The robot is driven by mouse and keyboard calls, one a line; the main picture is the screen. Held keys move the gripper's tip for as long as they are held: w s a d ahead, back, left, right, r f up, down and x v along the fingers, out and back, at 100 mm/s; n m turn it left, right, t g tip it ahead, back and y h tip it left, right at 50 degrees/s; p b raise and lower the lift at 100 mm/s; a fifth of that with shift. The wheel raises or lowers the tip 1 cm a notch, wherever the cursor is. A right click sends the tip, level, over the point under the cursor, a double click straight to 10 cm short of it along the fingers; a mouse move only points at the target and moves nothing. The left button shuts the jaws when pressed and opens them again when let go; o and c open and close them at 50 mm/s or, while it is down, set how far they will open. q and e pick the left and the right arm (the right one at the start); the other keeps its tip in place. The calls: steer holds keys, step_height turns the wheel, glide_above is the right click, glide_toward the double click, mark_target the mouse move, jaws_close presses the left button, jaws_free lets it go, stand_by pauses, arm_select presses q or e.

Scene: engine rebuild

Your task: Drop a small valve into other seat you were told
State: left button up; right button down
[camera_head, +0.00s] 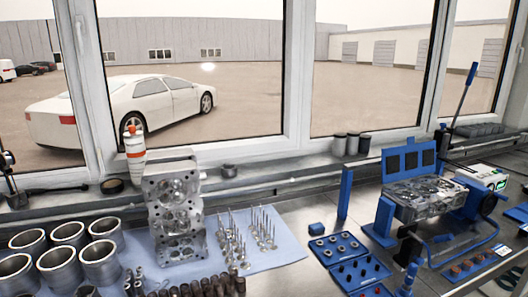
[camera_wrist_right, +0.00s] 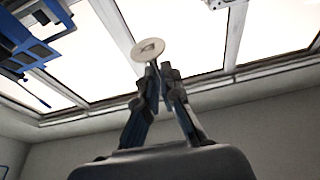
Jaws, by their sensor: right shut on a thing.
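In the right wrist view, my right gripper (camera_wrist_right: 159,72) is shut on a small valve (camera_wrist_right: 148,49). The valve's pale round head sticks out past the fingertips, and the stem is mostly hidden between the fingers. In the head view, a metal cylinder head (camera_head: 428,200) lies in a blue fixture at the right, too small to tell its seats apart. Several valves (camera_head: 247,235) stand upright on a light blue mat at the centre. My left gripper is in neither view.
An upright engine block (camera_head: 173,212) stands behind a row of dark parts on the mat. Several metal cylinder sleeves (camera_head: 60,268) stand at the left. Blue trays (camera_head: 340,248) with small parts lie before the fixture. An orange and white bottle (camera_head: 134,150) stands near the window.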

steer(key=s+d+r+p, duration=0.1)
steer(key=s+r+p, duration=0.3)
steer(key=shift+s+d+r, duration=0.25)
steer(key=shift+s+d, duration=0.1)
